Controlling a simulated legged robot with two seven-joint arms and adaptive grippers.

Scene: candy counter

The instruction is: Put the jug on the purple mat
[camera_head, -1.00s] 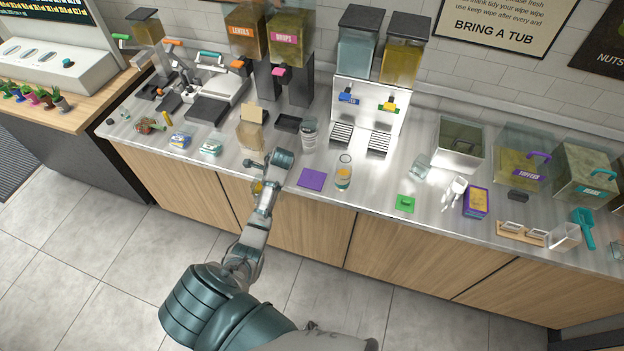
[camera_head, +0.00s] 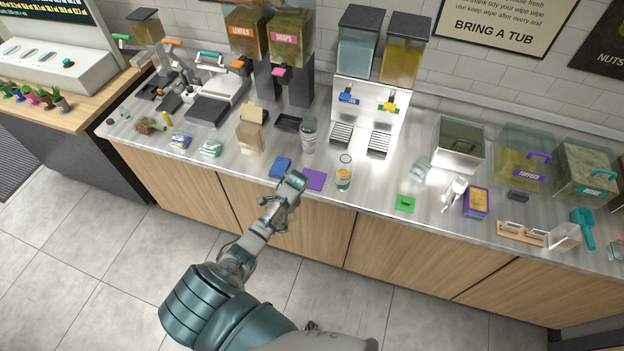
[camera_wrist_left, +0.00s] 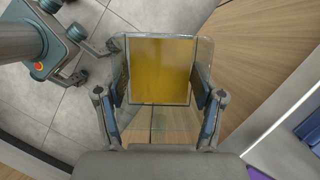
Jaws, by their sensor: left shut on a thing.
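A clear, square-walled vessel with amber-yellow contents (camera_wrist_left: 160,72), which I take to be the jug, is between the two fingers of my left gripper (camera_wrist_left: 160,103) in the left wrist view. The fingers are shut on its sides. In the head view my left gripper (camera_head: 284,198) is at the counter's front edge, just left of the purple mat (camera_head: 315,179); my arm hides the jug there. The mat lies flat and its visible part is bare. A purple corner also shows at the lower right of the left wrist view (camera_wrist_left: 257,173).
A blue mat (camera_head: 280,166) lies left of the purple mat. A green mat (camera_head: 405,203) lies farther right. Floor and cabinet front are below the gripper.

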